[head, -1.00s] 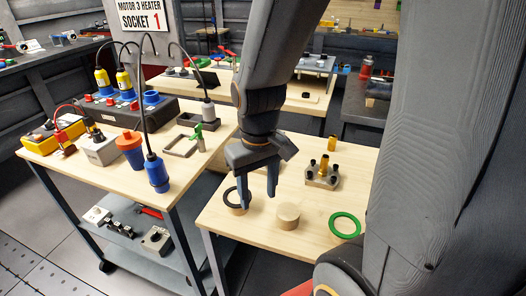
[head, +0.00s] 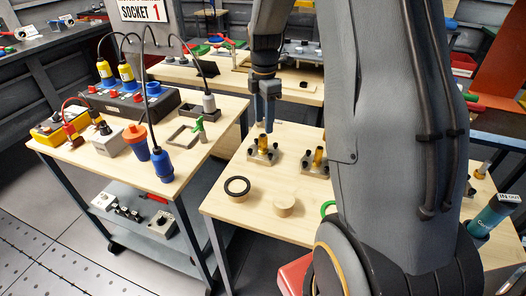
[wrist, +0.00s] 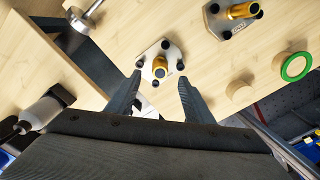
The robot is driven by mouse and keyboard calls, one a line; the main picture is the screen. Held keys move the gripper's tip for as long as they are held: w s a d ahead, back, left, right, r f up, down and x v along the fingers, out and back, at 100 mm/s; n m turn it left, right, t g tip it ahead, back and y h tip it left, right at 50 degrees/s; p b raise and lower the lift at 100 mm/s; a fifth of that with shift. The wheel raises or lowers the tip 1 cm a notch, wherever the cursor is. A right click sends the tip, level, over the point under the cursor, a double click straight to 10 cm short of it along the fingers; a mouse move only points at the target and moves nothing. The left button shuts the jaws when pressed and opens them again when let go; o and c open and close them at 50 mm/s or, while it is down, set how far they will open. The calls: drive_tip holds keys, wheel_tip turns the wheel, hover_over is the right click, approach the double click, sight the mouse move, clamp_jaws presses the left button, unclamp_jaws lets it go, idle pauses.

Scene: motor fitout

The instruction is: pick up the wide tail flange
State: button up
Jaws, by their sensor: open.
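Two pale flange plates with dark posts and a brass centre post stand on the wooden table. The left flange (head: 262,152) is under my gripper (head: 265,125); the right flange (head: 316,161) is partly hidden by my arm. I cannot tell for certain which is the wide tail flange. In the wrist view, the nearer flange (wrist: 160,52) lies ahead of and between the open fingers of my gripper (wrist: 157,86). The other flange (wrist: 226,18) is at the top right, cut by the frame. My gripper is empty and I see no contact with the flange.
A disc with a black ring (head: 237,186) and a plain wooden disc (head: 284,204) stand at the table's front. A green ring (wrist: 296,67) lies beside the plain disc. A side bench (head: 120,165) with plugs and cables is at left. Bare tabletop surrounds the flange.

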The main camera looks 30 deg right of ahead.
sight(263, 135)
drive_tip(key=shift+a+f+p, duration=0.2)
drive_tip(key=shift+f+p, duration=0.95)
drive_tip(key=shift+f, duration=2.35)
drive_tip(key=shift+c, duration=0.2)
clamp_jaws()
drive_tip(key=shift+r, duration=0.1)
